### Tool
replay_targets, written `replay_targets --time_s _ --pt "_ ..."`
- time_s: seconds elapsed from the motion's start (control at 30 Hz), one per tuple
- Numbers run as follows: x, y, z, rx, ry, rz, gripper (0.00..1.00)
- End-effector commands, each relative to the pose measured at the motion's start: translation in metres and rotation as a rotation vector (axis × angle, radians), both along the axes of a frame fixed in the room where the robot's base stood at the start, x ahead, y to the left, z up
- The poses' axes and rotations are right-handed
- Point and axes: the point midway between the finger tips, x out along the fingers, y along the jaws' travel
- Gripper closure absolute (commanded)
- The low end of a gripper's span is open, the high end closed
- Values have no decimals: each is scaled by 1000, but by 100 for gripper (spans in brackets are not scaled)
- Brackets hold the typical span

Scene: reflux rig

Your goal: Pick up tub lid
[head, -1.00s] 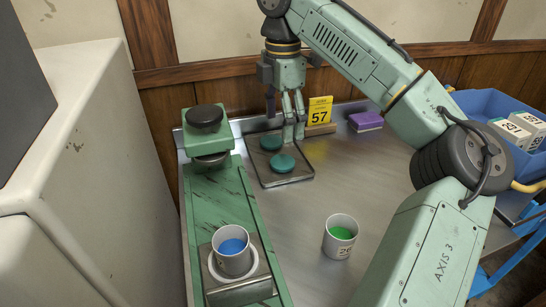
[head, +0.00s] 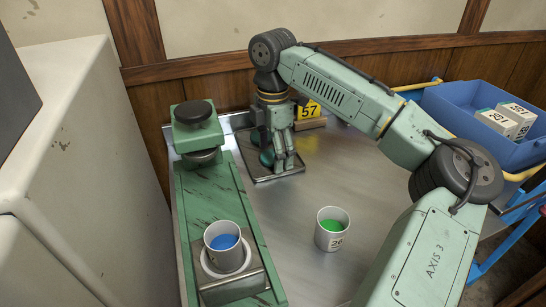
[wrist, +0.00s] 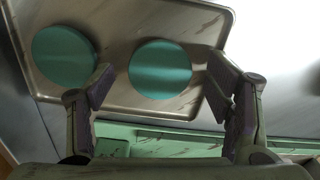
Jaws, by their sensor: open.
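Two round teal lids lie on a shallow metal tray (wrist: 115,98). In the wrist view one lid (wrist: 160,68) sits between the spread fingers of my gripper (wrist: 162,88), with a gap on each side. The other lid (wrist: 62,55) is left of it, partly behind the left finger. In the head view my gripper (head: 284,168) is low over the tray and hides most of the lids; a bit of teal (head: 266,158) shows beside the fingers. My gripper is open and holds nothing.
A cup with blue contents (head: 223,256) stands on the green press stand (head: 213,203) at left. A cup with green contents (head: 331,237) stands on the metal bench. A yellow 57 sign (head: 309,110) is behind my gripper. A blue crate (head: 455,112) holds boxes at right.

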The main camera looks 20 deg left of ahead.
Motion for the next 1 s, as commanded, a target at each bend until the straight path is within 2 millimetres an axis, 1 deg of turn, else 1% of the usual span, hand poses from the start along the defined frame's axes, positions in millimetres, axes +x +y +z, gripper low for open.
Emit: replay_targets --time_s 0.1,0.63,0.87,1.0 --pt "0 0 0 0 0 0 29" --pt "0 0 0 0 0 -1 64" --pt "0 0 1 0 0 -1 64" --pt "0 0 6 1 -1 -1 64"
